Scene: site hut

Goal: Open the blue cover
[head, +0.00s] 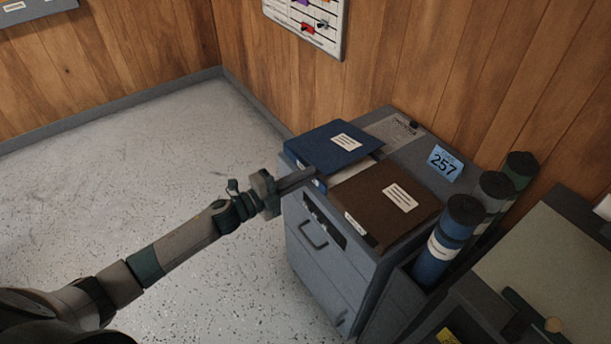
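The blue cover (333,146), with a white label, lies on top of a grey cabinet (330,268). Pale paper shows along its right edge, next to a brown folder (388,203) that also has a white label. The cover looks flat or only slightly raised; I cannot tell which. My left gripper (303,178) reaches in from the left, with its dark fingers at the cover's near edge. Whether they touch it, or how far apart they are, I cannot tell. A small blue part shows just below the fingertips. My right gripper is not in view.
A blue tag reading 257 (445,162) is at the cabinet's back. Several capped tubes (433,258) stand in a holder to the right, beside a dark-framed board (550,262). Wood-panelled walls (420,60) close the back. Speckled floor (130,170) is clear at left.

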